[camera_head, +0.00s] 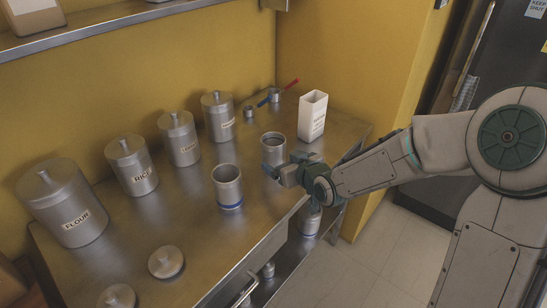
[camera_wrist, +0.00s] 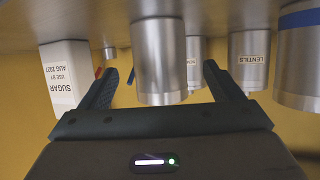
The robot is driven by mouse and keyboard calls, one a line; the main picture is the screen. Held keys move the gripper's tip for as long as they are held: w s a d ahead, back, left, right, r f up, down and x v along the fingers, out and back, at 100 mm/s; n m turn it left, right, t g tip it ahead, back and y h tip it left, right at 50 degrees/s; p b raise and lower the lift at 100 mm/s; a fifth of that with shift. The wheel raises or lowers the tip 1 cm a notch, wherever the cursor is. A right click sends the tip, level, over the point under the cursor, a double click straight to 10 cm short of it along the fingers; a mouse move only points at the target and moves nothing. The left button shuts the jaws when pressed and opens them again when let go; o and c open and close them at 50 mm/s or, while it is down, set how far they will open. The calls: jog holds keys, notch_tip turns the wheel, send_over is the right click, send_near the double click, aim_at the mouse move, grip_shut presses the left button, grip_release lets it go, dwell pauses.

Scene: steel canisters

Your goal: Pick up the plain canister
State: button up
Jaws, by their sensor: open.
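The plain canister (camera_head: 273,144) is an open steel cylinder with no label or band, upright on the steel counter (camera_head: 195,230). My gripper (camera_head: 283,165) is open and empty on its near side, partly covering its lower part in the head view. In the wrist view, which is upside down, the plain canister (camera_wrist: 160,60) shows between the two spread fingers. I cannot tell how far the fingertips reach along its sides. A similar open canister with a blue band (camera_head: 228,184) stands to its left in the head view.
Lidded canisters, including flour (camera_head: 68,208), rice (camera_head: 132,168) and lentils (camera_wrist: 248,58), line the wall. A white sugar box (camera_head: 313,116) stands behind right. Measuring cups (camera_head: 275,95) lie farther back. Another canister (camera_head: 309,221) is below the counter.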

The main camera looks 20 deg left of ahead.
aim_at(279, 157)
jog(key=shift+x, duration=2.85)
jog(key=shift+r, duration=0.2)
jog(key=c, duration=1.2)
